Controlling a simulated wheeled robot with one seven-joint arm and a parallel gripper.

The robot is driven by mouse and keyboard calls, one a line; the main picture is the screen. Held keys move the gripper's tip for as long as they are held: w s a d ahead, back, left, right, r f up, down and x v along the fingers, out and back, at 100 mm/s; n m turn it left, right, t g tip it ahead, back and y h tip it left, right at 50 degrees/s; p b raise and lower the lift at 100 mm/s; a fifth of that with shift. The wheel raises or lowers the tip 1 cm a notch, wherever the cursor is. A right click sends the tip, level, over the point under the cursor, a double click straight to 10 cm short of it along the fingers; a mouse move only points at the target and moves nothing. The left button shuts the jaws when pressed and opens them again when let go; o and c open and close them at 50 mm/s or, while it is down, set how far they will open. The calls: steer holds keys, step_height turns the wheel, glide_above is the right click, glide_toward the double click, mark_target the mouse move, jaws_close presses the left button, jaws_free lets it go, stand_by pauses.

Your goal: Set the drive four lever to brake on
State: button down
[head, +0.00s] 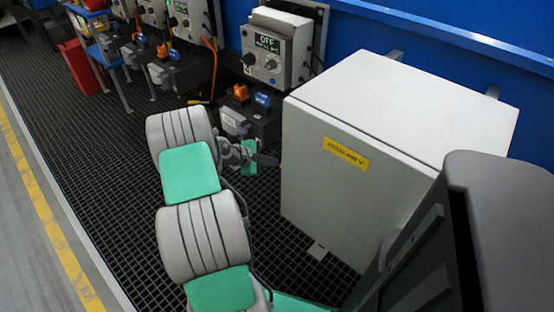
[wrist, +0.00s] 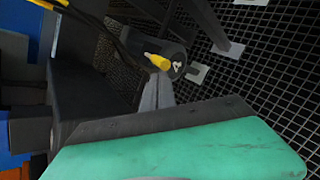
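In the wrist view a lever with a yellow grip (wrist: 157,61) sticks out beside the end of a dark round drive housing (wrist: 176,58). My gripper (wrist: 158,78) shows as two grey fingers side by side with no clear gap. Their tips are close to the yellow grip; I cannot tell if they touch it. In the head view my gripper (head: 268,161) is low beside the white cabinet, in front of the nearest drive unit (head: 250,118). That drive's lever is not visible there. The control box (head: 277,48) above it shows "OFF". I cannot read a drive number.
A large white cabinet (head: 400,105) with a yellow label stands right of my gripper. More drive units (head: 180,70) and control boxes line the blue wall to the upper left. Cables hang between them. The dark grating floor (head: 90,150) is clear at left.

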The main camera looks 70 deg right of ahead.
steer(key=shift+s+a+f, duration=0.15)
steer(key=shift+s+f, duration=0.05)
steer(key=shift+s, duration=0.15)
